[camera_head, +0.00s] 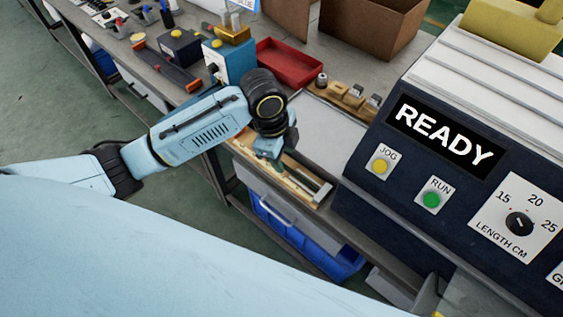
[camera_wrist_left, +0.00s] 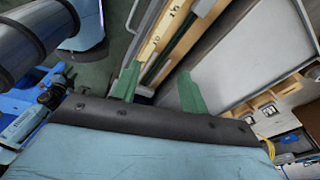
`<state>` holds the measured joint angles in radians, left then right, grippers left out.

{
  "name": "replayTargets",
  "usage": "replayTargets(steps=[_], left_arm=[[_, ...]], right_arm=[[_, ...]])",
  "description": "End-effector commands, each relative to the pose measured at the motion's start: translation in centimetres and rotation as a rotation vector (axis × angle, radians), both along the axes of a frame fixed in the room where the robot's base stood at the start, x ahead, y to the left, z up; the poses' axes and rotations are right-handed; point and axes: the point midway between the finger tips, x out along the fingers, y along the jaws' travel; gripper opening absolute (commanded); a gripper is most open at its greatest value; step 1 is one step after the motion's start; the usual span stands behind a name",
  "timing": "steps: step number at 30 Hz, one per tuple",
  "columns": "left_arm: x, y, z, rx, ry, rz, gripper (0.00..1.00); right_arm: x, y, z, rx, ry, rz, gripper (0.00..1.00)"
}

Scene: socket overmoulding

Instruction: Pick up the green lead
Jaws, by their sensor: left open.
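My left gripper (camera_head: 270,146) is over a long wooden tray (camera_head: 243,151) at the front edge of the bench. In the left wrist view its two green fingers (camera_wrist_left: 158,88) stand apart, with no object visibly held. A thin dark green strip (camera_wrist_left: 178,48), which looks like the green lead, lies along the wooden tray (camera_wrist_left: 160,35) and runs down towards the gap between the fingers. Its near end is hard to make out. In the head view the arm and gripper hide much of the tray, and I cannot clearly pick out the lead there. My right gripper is not in view.
A large machine (camera_head: 400,150) reading READY stands to the right of the tray. A red bin (camera_head: 290,64), a blue box (camera_head: 230,62) and a wooden block with connectors (camera_head: 345,98) are behind. A blue drawer (camera_head: 300,235) is below the bench.

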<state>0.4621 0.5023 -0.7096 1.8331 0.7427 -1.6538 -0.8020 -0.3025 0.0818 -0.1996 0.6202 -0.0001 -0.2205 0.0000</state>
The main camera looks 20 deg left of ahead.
Motion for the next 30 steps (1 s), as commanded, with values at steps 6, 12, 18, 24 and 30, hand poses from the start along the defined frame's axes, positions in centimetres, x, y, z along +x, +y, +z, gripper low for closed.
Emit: replayTargets(steps=[6,12,18,24,30], left_arm=[[3.9,4.7,4.5,0.133,0.035,-0.230,0.44],[5.0,6.7,6.4,0.172,0.066,-0.313,0.44],[5.0,7.0,3.8,0.175,0.073,-0.322,0.44],[5.1,6.9,0.1,0.175,0.070,-0.319,0.44],[5.1,6.9,-1.5,0.174,0.068,-0.321,0.44]], right_arm=[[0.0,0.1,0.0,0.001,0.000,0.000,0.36],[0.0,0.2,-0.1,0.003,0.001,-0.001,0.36],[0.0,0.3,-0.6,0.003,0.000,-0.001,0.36],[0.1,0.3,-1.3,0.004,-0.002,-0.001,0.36],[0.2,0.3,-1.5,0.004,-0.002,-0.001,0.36]])
